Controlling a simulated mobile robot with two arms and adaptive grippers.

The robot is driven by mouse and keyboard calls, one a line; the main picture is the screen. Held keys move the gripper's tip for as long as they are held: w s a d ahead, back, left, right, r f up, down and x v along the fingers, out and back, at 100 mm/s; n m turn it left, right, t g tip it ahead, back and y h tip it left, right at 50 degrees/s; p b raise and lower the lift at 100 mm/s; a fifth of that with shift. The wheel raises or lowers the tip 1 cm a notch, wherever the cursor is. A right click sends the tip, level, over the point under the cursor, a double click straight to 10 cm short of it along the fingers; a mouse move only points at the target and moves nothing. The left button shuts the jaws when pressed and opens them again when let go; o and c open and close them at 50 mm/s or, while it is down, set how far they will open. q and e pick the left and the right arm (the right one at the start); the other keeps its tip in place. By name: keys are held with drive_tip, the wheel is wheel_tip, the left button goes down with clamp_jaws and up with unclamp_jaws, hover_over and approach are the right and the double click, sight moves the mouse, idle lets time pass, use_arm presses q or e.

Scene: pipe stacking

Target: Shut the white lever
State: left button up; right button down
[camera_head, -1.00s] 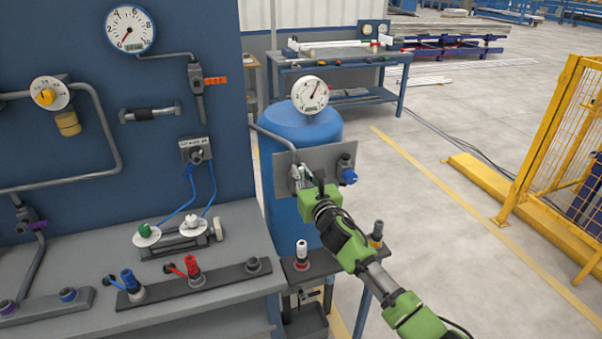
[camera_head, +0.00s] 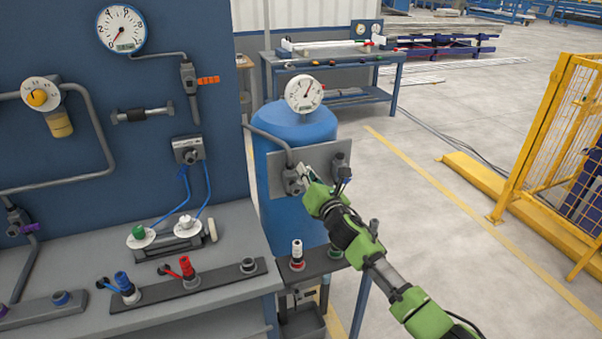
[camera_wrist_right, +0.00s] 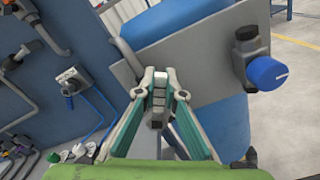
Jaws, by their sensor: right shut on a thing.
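My right gripper (camera_head: 303,172) reaches up to the grey plate (camera_head: 318,158) on the front of the blue tank (camera_head: 298,212). It is at the valve (camera_head: 291,181) on the plate's left side. In the right wrist view its fingers (camera_wrist_right: 160,80) are together at the tips, with a small pale piece, seemingly the white lever (camera_wrist_right: 160,77), between them. The fingers hide most of the lever, so I cannot tell its angle. A second valve with a blue knob (camera_wrist_right: 266,73) is on the plate's right side. My left gripper is out of view.
A round gauge (camera_head: 304,94) tops the tank. A grey bench (camera_head: 230,244) with red and blue fittings stands at left against a blue panel (camera_head: 60,140). A yellow fence (camera_head: 545,130) stands at right. The floor between is clear.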

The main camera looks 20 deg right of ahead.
drive_tip(key=d+f+m+b, duration=0.3)
drive_tip(key=f+m, duration=0.2)
drive_tip(key=m, duration=0.7)
drive_tip(key=shift+f+b, duration=0.25)
drive_tip(key=shift+b, duration=0.1)
drive_tip(key=c, duration=2.1)
unclamp_jaws()
drive_tip(key=s, duration=1.2)
drive_tip(key=shift+d, duration=0.25)
